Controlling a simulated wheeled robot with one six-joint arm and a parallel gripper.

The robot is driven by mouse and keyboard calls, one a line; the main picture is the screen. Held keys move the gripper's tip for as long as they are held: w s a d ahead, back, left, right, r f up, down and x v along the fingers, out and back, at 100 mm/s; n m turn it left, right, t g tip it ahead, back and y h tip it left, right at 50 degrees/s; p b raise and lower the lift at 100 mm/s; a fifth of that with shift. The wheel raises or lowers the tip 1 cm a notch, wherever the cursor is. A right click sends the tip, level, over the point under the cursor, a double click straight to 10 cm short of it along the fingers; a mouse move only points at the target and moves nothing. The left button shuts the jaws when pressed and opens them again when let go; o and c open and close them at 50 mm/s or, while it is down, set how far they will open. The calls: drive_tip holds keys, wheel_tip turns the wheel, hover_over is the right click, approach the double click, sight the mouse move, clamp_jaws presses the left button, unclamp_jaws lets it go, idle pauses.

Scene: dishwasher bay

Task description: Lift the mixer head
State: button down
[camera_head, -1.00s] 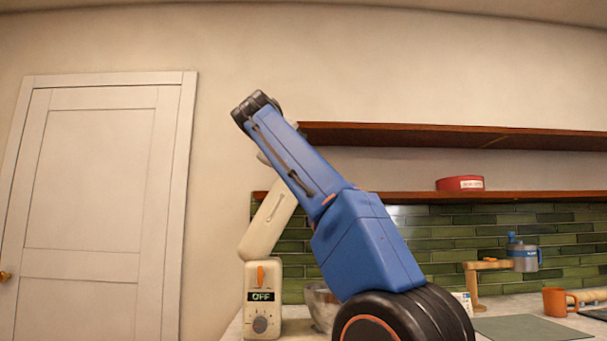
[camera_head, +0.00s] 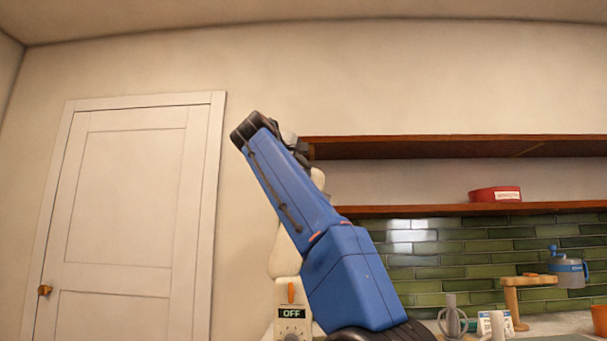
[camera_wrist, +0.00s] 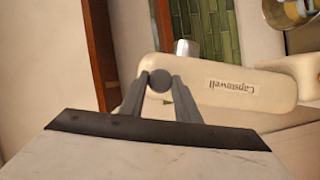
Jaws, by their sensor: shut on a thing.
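The mixer is cream. Its base (camera_head: 291,322) shows at the lower middle of the head view, with an orange lever and a display reading OFF. The mixer head (camera_wrist: 225,88), marked "Capstowell", lies across the wrist view and is tilted steeply up against the shelf lines. A short silver cylinder (camera_wrist: 184,47) sticks out from it. My gripper (camera_wrist: 160,82) is shut on a dark round knob at the end of the head. In the head view my blue arm hides most of the mixer head and the gripper.
Two wooden shelves (camera_head: 450,147) run along the wall to the right, the lower holding a red tin (camera_head: 495,194). A grey mug (camera_head: 452,316), a wooden stand (camera_head: 518,297) and an orange mug (camera_head: 602,320) are at the lower right. A white door (camera_head: 130,215) is at left.

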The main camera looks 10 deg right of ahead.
drive_tip(key=c, duration=1.4)
unclamp_jaws()
drive_tip(key=shift+o, duration=0.2)
drive_tip(key=shift+a, duration=0.1)
drive_tip(key=v, duration=1.7)
drive_tip(key=shift+s, duration=0.2)
drive_tip(key=s+d+f+g+y, duration=0.1)
drive_tip(key=d+f+y, duration=0.1)
drive_tip(key=d+f, duration=0.5)
drive_tip(key=s+d+f+g+y, duration=0.15)
drive_tip(key=d+f, duration=0.25)
drive_tip(key=f, duration=0.8)
drive_tip(key=s+d+f+g+y, duration=0.1)
drive_tip(key=d+f+y, duration=0.1)
drive_tip(key=d+f, duration=0.5)
drive_tip(key=s+f+m+g+y, duration=0.1)
drive_tip(key=s+f+m, duration=0.1)
drive_tip(key=s+f, duration=0.7)
drive_tip(key=s+d+f+m+g+y, duration=0.1)
drive_tip(key=s+f, duration=0.9)
drive_tip(key=f, duration=1.2)
drive_tip(key=s+d+f+m+g+y, duration=0.1)
drive_tip(key=s+f+m+g+y, duration=0.2)
drive_tip(key=s+f, duration=0.6)
wheel_tip(320, 180, down, 8)
drive_tip(key=shift+s+r+m, duration=0.1)
drive_tip(key=shift+s+m, duration=0.1)
drive_tip(key=shift+m, duration=0.5)
